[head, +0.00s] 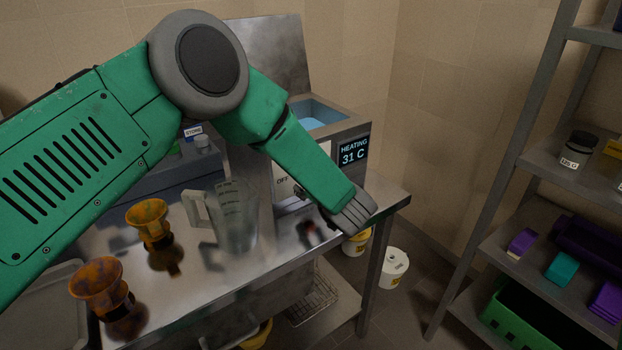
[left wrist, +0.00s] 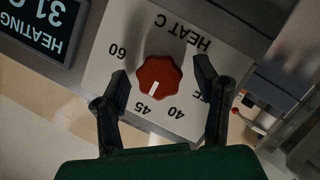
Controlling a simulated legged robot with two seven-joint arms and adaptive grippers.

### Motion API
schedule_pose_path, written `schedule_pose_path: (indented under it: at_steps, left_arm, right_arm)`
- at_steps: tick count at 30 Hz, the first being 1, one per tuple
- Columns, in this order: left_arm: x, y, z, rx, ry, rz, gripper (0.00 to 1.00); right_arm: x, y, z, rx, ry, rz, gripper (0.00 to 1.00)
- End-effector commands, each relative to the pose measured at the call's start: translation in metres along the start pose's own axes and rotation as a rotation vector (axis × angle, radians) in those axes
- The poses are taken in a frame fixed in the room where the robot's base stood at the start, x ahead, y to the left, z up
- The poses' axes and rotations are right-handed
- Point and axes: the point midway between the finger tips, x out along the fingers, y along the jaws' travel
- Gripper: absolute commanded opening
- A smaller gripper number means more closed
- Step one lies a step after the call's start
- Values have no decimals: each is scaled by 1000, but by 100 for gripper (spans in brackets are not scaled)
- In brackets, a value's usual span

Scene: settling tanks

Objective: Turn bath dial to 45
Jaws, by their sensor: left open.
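The bath (head: 354,131) stands on the steel table in the head view. Its display (head: 353,151) reads HEATING 31 C and also shows upside down in the left wrist view (left wrist: 44,20). The red dial (left wrist: 158,75) sits on a white panel (left wrist: 105,65) marked 40, 45 and 60. Its white pointer lies at about the 45 mark. My left gripper (left wrist: 162,76) is open, with one finger on each side of the dial; I cannot tell whether either touches it. In the head view my left arm hides the dial. My right gripper is out of view.
A clear measuring jug (head: 236,215) and two orange-brown vessels (head: 148,222) (head: 97,281) stand on the table (head: 190,315) left of the bath. A loaded shelf rack (head: 515,165) stands at right.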

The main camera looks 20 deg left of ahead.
Motion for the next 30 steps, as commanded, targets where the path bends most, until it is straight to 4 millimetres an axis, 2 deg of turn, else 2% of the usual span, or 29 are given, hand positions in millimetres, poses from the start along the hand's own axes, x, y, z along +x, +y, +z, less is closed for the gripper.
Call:
schedule_pose_path:
  at_steps: [5,15,19,24,30]
  left_arm:
    - [-13,1,0,0,-1,2,56]
    - [-83,1,2,3,-3,1,56]
    - [-103,1,3,2,-2,0,56]
    - [-116,0,3,3,-2,-1,56]
    - [-118,0,3,2,-2,-2,56]
  right_arm:
    - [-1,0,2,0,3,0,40]
    - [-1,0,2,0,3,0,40]
    - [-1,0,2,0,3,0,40]
    - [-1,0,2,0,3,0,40]
    - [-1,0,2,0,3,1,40]
